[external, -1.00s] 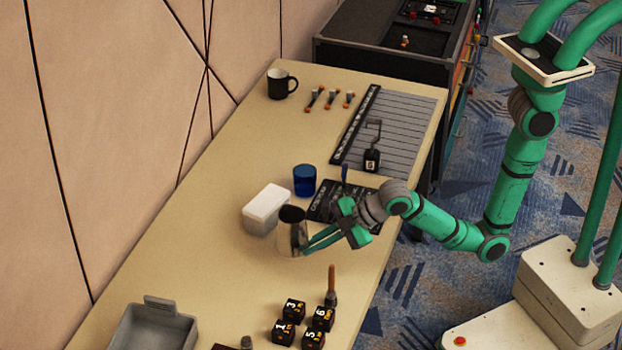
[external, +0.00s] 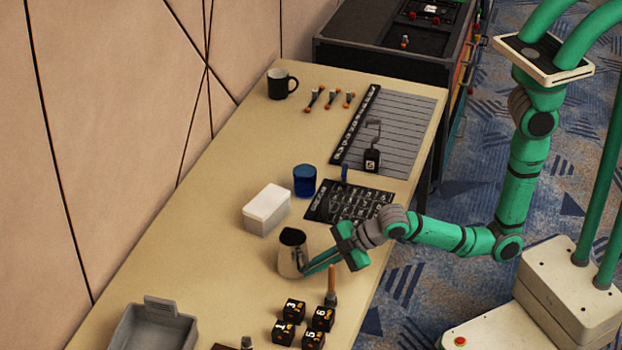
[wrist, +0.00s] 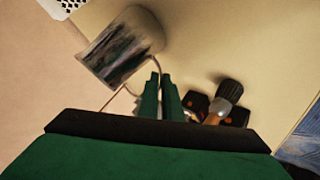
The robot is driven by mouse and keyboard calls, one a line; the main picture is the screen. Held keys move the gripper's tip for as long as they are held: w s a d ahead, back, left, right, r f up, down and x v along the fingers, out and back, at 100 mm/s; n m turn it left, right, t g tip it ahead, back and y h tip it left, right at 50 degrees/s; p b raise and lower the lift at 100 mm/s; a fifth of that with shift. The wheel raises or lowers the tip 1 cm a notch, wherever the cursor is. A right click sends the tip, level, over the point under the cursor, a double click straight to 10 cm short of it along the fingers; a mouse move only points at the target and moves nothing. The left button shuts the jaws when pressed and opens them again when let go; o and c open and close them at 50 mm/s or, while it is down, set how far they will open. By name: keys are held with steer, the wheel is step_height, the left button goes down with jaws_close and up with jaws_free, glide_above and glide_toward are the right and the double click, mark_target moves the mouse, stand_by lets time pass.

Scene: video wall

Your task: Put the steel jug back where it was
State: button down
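The steel jug (external: 291,262) has a shiny body and a dark open top. It is upright at the middle of the table in the external view, beside the white box. It also shows at the upper left of the wrist view (wrist: 118,50). My gripper (external: 308,266) reaches it from the right, with its green fingers shut on the handle side. In the wrist view the fingers (wrist: 160,92) are close together against the handle, which they partly hide. I cannot tell whether the jug's base touches the table.
A white lidded box (external: 266,211), blue cup (external: 304,181) and black calendar pad (external: 350,203) lie behind the jug. A wooden-handled brush (external: 331,287) and numbered black blocks (external: 294,309) are in front. A grey tray (external: 152,331) is at front left. Bare table lies left of the jug.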

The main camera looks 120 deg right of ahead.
steer(key=shift+f, duration=0.1)
steer(key=c, duration=1.9)
jaws_free()
steer(key=shift+c, duration=0.2)
